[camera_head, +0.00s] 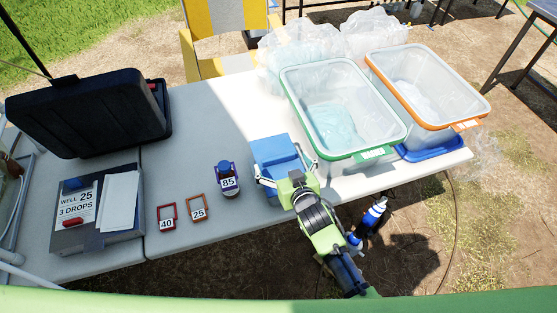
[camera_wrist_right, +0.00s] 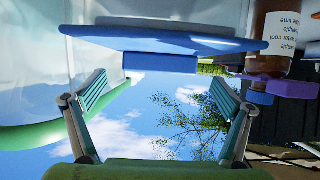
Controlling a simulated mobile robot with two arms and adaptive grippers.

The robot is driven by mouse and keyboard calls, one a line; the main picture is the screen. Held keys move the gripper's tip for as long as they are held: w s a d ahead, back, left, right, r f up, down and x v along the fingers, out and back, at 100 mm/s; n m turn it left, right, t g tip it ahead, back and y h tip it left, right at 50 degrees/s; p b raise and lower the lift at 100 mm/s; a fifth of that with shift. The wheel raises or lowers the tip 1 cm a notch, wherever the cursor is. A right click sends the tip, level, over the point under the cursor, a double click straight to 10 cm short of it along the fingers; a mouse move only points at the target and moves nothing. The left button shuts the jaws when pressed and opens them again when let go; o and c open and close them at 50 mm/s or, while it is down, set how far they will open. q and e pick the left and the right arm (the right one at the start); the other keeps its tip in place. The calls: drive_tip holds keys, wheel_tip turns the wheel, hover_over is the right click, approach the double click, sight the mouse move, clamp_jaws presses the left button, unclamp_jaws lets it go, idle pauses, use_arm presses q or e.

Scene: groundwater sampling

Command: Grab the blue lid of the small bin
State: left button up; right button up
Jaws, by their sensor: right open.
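The small bin has a flat blue lid (camera_head: 272,150) and stands on the white table in the head view. In the wrist view, which looks upside down, the blue lid (camera_wrist_right: 165,40) is a wide slab with a blue block-like grip (camera_wrist_right: 160,62) on it. My right gripper (camera_head: 287,170) is at the near side of the bin, its fingers spread to either side of the lid's near part. In the wrist view the right gripper (camera_wrist_right: 160,105) is open and empty, with the lid's grip between its fingers across the picture but apart from them. My left gripper is out of view.
A green-rimmed bin (camera_head: 355,153) and an orange-rimmed bin (camera_head: 395,78) stand right of the small bin. A bottle marked 85 (camera_head: 228,183) stands left of it, with two red-brown frames (camera_head: 197,208) nearby.

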drive_tip(key=shift+x, duration=0.75)
drive_tip(key=c, duration=1.2)
drive_tip(key=shift+r, duration=0.1)
